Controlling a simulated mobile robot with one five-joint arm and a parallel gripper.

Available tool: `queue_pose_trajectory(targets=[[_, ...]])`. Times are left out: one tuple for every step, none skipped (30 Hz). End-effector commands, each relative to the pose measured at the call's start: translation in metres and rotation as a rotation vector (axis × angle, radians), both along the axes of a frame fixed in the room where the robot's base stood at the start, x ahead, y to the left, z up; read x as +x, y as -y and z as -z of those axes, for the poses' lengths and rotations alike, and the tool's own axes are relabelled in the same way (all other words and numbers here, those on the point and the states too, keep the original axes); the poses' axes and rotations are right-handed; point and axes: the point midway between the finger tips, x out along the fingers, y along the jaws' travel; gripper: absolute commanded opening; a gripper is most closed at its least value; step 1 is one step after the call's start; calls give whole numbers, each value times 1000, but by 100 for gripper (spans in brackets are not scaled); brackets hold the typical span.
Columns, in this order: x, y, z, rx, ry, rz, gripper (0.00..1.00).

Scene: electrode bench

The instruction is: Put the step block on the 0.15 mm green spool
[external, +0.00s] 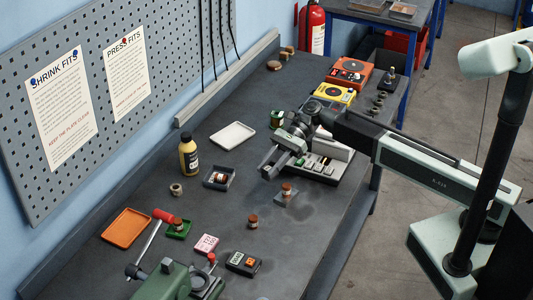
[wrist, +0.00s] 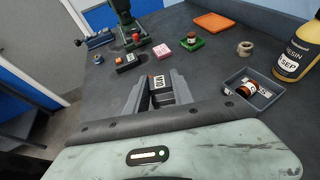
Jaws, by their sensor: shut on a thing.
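My gripper (wrist: 158,86) reaches out over the middle of the bench, its two grey fingers around a small dark block (wrist: 163,99), which I take to be the step block. A white label reading about "010" and an orange patch show between the fingertips; I cannot tell whether they are on the block or beyond it. In the external view my gripper (external: 268,172) hides most of what it holds. A green piece with a brown roll (external: 178,229) lies near the red-handled tool; it also shows in the wrist view (wrist: 192,43). Its thickness marking is unreadable.
A brown spool on a blue-grey base (external: 287,193) and another brown spool (external: 253,222) stand near my gripper. A grey tray (external: 219,178), a resin bottle (external: 189,157), a pink box (external: 206,244) and a black box (external: 243,263) surround open bench.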

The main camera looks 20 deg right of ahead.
Motion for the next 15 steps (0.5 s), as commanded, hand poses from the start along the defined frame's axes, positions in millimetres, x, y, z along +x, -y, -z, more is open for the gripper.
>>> queue_pose_trajectory(targets=[[28, 10, -2, 2, 0, 48, 0], [44, 17, -3, 2, 1, 81, 0], [65, 28, -3, 2, 1, 123, 0], [81, 37, -4, 3, 1, 153, 0], [97, 48, -5, 4, 1, 185, 0], [117, 62, -6, 5, 3, 226, 0], [132, 75, -6, 6, 3, 256, 0], [146, 87, -7, 6, 4, 284, 0], [164, 104, -8, 7, 6, 320, 0], [175, 117, -8, 8, 7, 344, 0], [186, 130, -9, 8, 7, 367, 0], [198, 147, -9, 8, 7, 395, 0], [206, 159, -10, 8, 7, 412, 0], [212, 170, -10, 8, 8, 429, 0], [219, 184, -11, 7, 8, 449, 0]])
